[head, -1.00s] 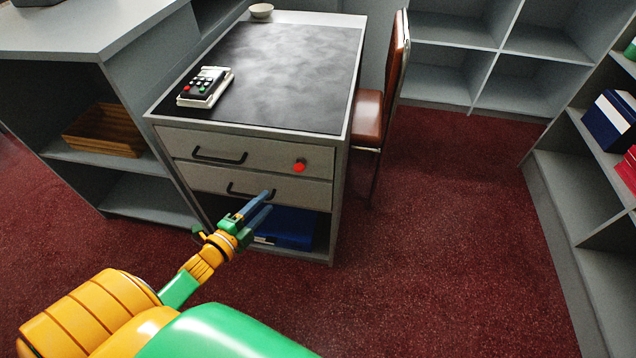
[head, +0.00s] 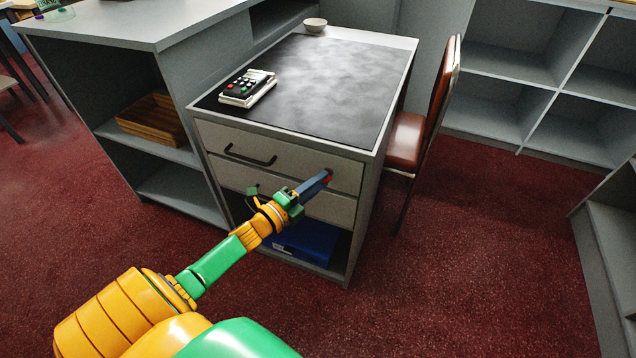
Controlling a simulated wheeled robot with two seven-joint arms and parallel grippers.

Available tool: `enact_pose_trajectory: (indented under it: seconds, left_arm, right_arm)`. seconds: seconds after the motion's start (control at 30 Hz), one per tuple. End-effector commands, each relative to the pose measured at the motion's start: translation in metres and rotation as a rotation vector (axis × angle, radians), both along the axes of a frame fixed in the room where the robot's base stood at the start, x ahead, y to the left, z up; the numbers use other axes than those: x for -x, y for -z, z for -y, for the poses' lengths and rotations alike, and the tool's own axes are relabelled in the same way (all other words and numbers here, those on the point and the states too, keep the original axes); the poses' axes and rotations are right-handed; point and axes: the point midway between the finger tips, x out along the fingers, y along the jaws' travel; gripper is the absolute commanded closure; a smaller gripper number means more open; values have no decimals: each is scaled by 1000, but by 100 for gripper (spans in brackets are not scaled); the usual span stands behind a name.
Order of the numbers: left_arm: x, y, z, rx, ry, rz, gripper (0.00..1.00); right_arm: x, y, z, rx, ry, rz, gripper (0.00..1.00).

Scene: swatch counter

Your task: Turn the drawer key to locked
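The red drawer key (head: 330,179) is on the front of the top drawer (head: 285,157), toward its right side. Only a small red part shows; my gripper covers the rest, so I cannot tell which way the key is turned. My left gripper (head: 326,179) reaches up from the lower left, with its blue-grey fingertips at the key. The fingers overlap in this view, so I cannot tell whether they are open or have closed on the key. My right gripper is out of view.
The desk top (head: 355,65) holds a calculator-like device (head: 249,86) and a bowl (head: 315,25). A brown chair (head: 408,140) stands to the right. A blue object (head: 306,242) lies in the open space below the drawers. A grey shelf unit (head: 130,85) adjoins the left side.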

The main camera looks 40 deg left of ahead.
Motion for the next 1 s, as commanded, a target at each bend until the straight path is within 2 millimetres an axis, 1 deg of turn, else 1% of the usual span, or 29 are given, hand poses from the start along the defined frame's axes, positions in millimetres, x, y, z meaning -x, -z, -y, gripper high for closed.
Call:
enact_pose_trajectory:
  seconds: [0.03, 0.07, 0.37, 0.57, 0.77, 1.0]
  left_arm:
    - [0, 0, 0, 0, 0, 0, 93]
    - [0, 0, 0, 0, 0, 0, 100]
    - [0, 1, 0, 6, 0, 1, 100]
    - [0, 3, 0, 63, 0, 14, 100]
    - [0, 6, 0, 199, -1, 47, 100]
    - [0, 8, 1, 419, -1, 102, 100]
  right_arm:
    - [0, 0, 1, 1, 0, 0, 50]
    - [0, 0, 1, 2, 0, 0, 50]
    - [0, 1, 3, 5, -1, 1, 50]
    - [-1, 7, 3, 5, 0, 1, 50]
    - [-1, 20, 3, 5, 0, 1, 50]
    - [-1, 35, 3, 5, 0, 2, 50]
